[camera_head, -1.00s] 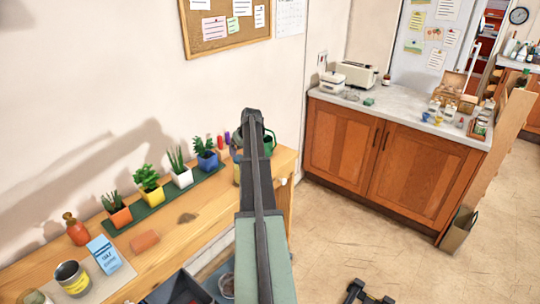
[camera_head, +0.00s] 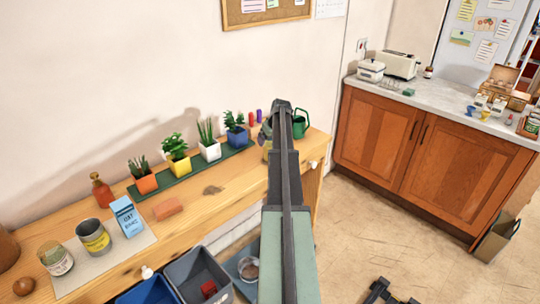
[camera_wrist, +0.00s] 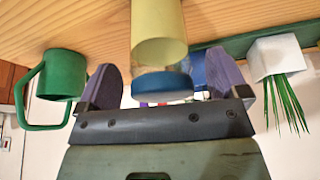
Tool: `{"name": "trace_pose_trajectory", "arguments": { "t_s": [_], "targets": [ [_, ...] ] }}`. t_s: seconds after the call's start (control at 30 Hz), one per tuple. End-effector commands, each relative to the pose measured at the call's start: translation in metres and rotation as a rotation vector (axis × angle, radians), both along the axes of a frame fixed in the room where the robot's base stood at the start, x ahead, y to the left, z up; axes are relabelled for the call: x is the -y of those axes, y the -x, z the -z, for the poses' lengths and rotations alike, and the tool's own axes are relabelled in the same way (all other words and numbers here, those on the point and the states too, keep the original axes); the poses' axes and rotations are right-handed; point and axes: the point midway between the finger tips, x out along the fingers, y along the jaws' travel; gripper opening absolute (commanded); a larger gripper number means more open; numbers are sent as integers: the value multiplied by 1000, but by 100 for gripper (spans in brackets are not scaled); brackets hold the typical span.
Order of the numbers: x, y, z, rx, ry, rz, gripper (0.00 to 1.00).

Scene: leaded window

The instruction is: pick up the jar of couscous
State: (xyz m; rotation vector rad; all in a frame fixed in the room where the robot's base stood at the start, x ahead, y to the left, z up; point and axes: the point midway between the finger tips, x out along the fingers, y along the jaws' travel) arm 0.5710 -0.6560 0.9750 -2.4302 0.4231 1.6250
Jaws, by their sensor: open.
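In the wrist view, which is upside down, a jar with a yellow body (camera_wrist: 158,35), a clear neck and a blue lid (camera_wrist: 162,85) stands on the wooden bench. It looks like the couscous jar, but I see no readable label. My gripper (camera_wrist: 166,82) is open, with one purple finger on each side of the lid in the picture. I cannot tell whether the lid is between the fingers or beyond them. In the head view my gripper (camera_head: 282,108) is over the bench's far end. A little yellow (camera_head: 266,152) shows beside my arm, and the arm hides most of that spot.
Several potted plants stand on a green mat (camera_head: 190,170). A tin (camera_head: 94,236), a blue carton (camera_head: 127,216) and another jar (camera_head: 57,260) are at the bench's near end. Bins (camera_head: 195,272) lie below.

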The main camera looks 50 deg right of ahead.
Motion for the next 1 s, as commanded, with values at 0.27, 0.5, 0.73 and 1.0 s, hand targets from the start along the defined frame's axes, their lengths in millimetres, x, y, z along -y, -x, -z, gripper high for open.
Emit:
{"name": "trace_pose_trajectory", "arguments": {
  "t_s": [0.27,0.5,0.73,1.0],
  "targets": [
    [2,-6,13,0,0,0,92],
    [2,-5,13,0,0,0,57],
    [2,-5,13,0,0,0,26],
    [2,-5,10,0,0,0,26]
  ]
}}
